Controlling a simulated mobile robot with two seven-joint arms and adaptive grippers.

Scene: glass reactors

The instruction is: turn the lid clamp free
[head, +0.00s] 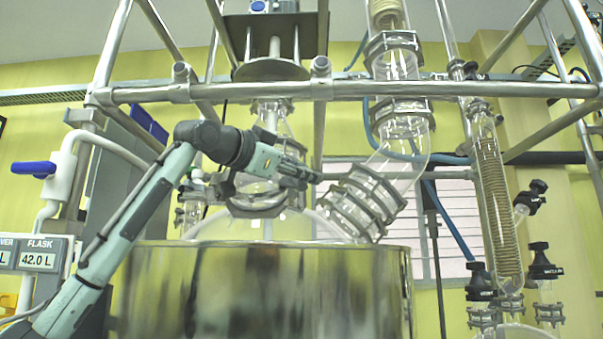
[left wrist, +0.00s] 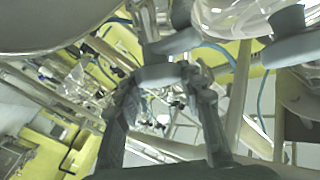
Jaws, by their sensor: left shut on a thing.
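My left arm comes in from the left over the rim of the big steel vessel (head: 262,290). My left gripper (head: 316,177) is above that rim, its fingers pointing right. It is shut on a grey metal part, which I take to be the lid clamp; in the head view this part is hard to make out at the fingertips. In the left wrist view a grey piece (left wrist: 160,75) lies between the two fingers of the left gripper (left wrist: 163,88). A metal ring clamp (head: 258,197) around the central glass neck is partly behind my gripper. My right gripper is not in view.
Close to the right of my fingers are a tilted glass neck with stacked metal clamps (head: 360,205) and a glass elbow (head: 403,135). A horizontal steel frame bar (head: 230,92) runs above. A coiled glass condenser (head: 493,190) stands at the right.

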